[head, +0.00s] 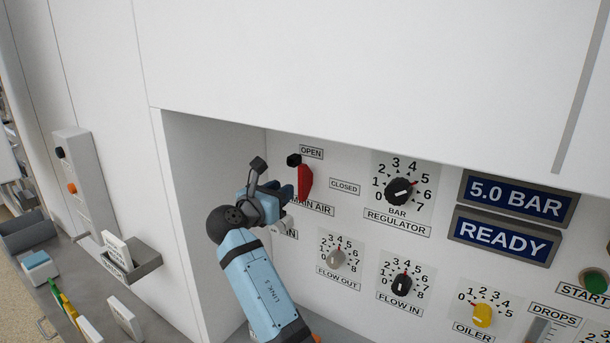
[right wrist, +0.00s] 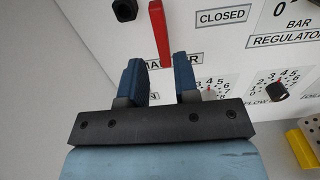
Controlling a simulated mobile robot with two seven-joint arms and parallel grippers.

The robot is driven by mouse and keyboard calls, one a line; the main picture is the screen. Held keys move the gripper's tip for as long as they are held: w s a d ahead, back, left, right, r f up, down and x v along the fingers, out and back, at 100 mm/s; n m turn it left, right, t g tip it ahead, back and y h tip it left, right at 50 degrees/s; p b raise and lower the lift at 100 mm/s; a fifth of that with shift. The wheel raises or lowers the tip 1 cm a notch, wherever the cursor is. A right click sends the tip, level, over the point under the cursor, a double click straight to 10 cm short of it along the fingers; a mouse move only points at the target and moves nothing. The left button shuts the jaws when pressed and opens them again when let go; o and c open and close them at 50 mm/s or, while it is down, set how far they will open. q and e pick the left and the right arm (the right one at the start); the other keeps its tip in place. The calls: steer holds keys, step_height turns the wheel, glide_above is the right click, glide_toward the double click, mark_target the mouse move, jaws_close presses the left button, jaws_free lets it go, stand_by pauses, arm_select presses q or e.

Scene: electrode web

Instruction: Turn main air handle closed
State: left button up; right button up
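Contact with the handle cannot be told. The MAIN AIR label is partly hidden. My left gripper is not in view.
The panel is recessed, with a side wall (head: 207,170) at left and an overhang above. A black regulator knob (head: 399,191) and flow knobs sit right of and below the handle. Displays read 5.0 BAR (head: 516,197) and READY (head: 503,236). A black block (head: 293,160) is beside the handle's top.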

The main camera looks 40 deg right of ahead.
mark_target(300, 178)
steer(key=p+x, duration=0.1)
steer(key=x, duration=0.9)
steer(key=shift+w+d, duration=0.1)
jaws_close()
